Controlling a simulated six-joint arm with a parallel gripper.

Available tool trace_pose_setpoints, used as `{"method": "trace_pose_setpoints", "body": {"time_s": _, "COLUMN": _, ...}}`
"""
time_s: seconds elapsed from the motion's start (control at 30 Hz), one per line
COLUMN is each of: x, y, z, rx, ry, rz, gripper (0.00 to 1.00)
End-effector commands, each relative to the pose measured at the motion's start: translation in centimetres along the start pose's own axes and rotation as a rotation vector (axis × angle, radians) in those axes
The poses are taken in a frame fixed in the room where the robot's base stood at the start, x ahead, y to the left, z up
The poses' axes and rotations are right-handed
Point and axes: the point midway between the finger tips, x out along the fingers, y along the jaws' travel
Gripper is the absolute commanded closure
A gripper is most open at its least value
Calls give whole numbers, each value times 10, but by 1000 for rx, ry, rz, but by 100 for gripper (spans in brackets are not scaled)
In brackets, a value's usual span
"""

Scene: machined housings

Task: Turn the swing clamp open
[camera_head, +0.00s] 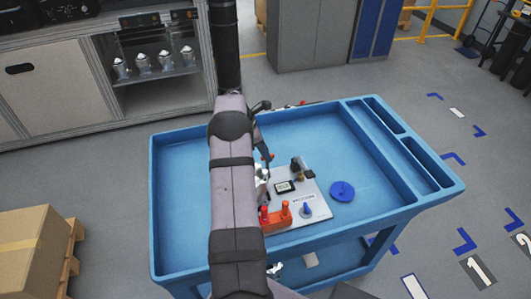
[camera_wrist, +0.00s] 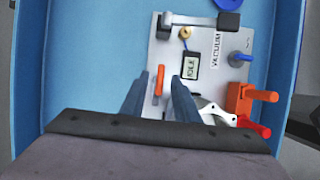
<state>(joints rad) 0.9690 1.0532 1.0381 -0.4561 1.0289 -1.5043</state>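A grey plate (camera_head: 312,198) labelled VACUUM lies in the blue tray; it also shows in the wrist view (camera_wrist: 215,75). A slim orange bar (camera_wrist: 159,80), perhaps the swing clamp's lever, stands on the plate's left part in the wrist view. My gripper (camera_wrist: 158,84) is open, one finger on each side of the bar, with gaps visible; I cannot tell its height above the plate. An orange block (camera_wrist: 238,98) with an orange peg and a red peg is to the right, next to a white metal part (camera_wrist: 214,112). My arm hides part of the plate in the head view.
The plate carries a display (camera_wrist: 190,66) reading IDLE, a brass fitting (camera_wrist: 185,33), a grey and black bar (camera_wrist: 205,20) and a blue knob (camera_wrist: 240,57). A blue disc (camera_head: 342,191) lies right of the plate. The tray (camera_head: 181,200) is bare on the left.

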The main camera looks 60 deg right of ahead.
Motion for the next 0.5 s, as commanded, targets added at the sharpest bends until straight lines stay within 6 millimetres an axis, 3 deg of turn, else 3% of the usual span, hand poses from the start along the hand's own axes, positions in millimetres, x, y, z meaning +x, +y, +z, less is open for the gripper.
{"method": "trace_pose_setpoints", "body": {"time_s": 0.5, "x": -61, "y": 0, "z": -1, "rx": 1, "ry": 0, "rz": 1, "gripper": 72}}
